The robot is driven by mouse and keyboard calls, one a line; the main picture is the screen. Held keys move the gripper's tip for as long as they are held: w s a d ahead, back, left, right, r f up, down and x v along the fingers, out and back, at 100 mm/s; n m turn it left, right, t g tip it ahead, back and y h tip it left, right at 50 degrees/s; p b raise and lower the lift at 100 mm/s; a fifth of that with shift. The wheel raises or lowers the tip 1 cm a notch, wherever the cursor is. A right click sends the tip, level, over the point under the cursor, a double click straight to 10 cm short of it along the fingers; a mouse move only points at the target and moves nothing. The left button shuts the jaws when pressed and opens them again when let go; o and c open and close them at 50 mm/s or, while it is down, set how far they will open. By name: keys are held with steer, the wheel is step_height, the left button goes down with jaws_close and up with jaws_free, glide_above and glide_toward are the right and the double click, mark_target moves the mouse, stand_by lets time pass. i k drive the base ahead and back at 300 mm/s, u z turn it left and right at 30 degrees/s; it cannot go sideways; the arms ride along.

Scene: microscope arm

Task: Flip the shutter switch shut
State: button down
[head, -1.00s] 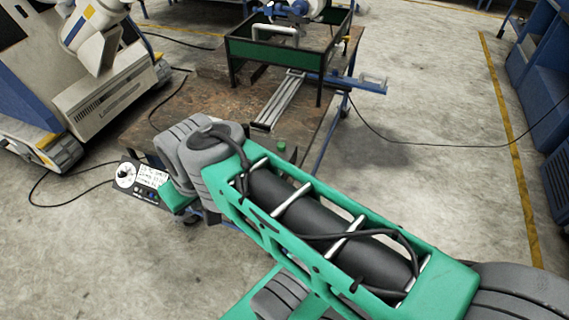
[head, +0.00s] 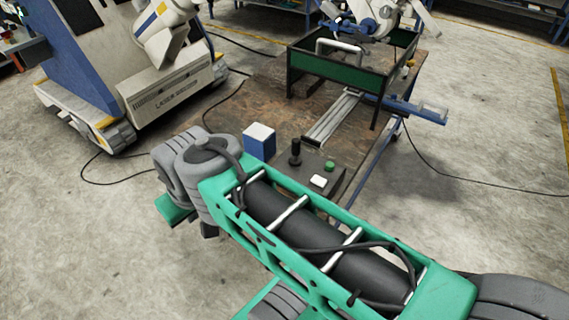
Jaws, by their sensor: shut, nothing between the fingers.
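I cannot make out a shutter switch in the head view. A dark control box (head: 286,180) stands on the worn brown table, partly behind my arm. It carries an upright black lever (head: 295,152), a green button (head: 329,166) and a white button (head: 318,181). I cannot tell whether any of these is the shutter switch. My green and grey arm crosses the lower middle of the view. Its fingers do not show; they are hidden behind or below the arm's far end.
A blue box with a white top (head: 259,142) stands on the table (head: 235,112), close to my arm. A green-sided frame (head: 345,76) and a metal rail (head: 331,117) lie farther back. A white and blue machine (head: 165,92) stands left.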

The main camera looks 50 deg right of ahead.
mark_target(318, 180)
steer(key=u, duration=0.05)
steer(key=i, duration=0.85)
steer(key=z, duration=0.6)
